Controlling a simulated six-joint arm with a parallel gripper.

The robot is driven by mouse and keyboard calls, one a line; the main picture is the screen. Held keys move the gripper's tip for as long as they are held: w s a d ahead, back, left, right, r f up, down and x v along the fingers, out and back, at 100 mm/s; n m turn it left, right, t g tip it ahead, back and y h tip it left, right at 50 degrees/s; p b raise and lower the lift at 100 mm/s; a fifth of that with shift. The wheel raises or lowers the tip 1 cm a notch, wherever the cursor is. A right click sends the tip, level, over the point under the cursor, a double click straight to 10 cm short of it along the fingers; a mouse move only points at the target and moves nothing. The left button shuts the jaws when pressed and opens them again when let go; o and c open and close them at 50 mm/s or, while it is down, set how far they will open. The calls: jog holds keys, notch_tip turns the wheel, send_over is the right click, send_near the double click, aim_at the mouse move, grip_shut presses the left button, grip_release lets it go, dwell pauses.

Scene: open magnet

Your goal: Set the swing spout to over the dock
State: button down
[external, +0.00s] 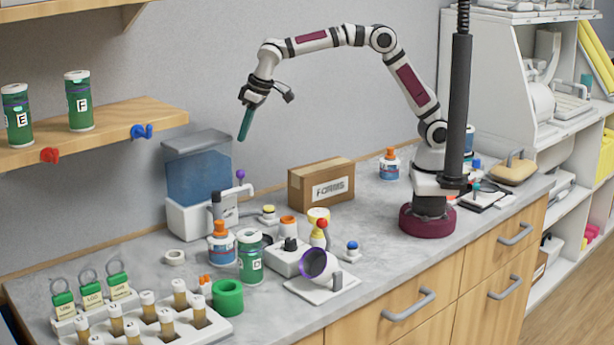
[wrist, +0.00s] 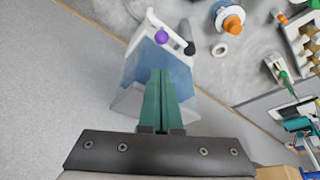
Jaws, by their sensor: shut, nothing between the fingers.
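The swing spout (external: 233,192) is a white arm with a purple knob (external: 240,174), at the front of a blue water tank (external: 198,175) on a white base. In the wrist view the spout (wrist: 172,29), its purple knob (wrist: 161,37) and its dark end (wrist: 190,48) show beyond the fingertips. I cannot tell for sure which part is the dock. My gripper (external: 243,136) is shut and empty, above the counter and apart from the spout and knob. Its green fingers (wrist: 160,72) are together and overlap the tank in the wrist view.
A bottle with an orange cap (external: 221,243) and a green can (external: 250,258) stand close in front of the tank. A cardboard box (external: 320,187) is to the right. A shelf with green cans (external: 80,138) overhangs at left.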

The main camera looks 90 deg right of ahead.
aim_at(237, 173)
jog(key=x, duration=1)
jog(key=shift+s+a+m+h, duration=0.3)
jog(key=shift+s+m, duration=0.15)
jog(key=shift+m, duration=0.35)
jog(key=shift+s+a+m, duration=0.45)
jog(key=shift+m, duration=0.45)
jog(key=a+m+g, duration=0.1)
jog(key=m, duration=0.1)
jog(key=s+a+m+h, duration=0.1)
jog(key=a+m, duration=0.1)
jog(key=m, duration=0.1)
jog(key=a+m+g+h, duration=0.1)
jog(key=m, duration=0.1)
jog(key=shift+s+a+m+g, duration=0.3)
jog(key=shift+s+m, duration=0.1)
jog(key=shift+a, duration=0.5)
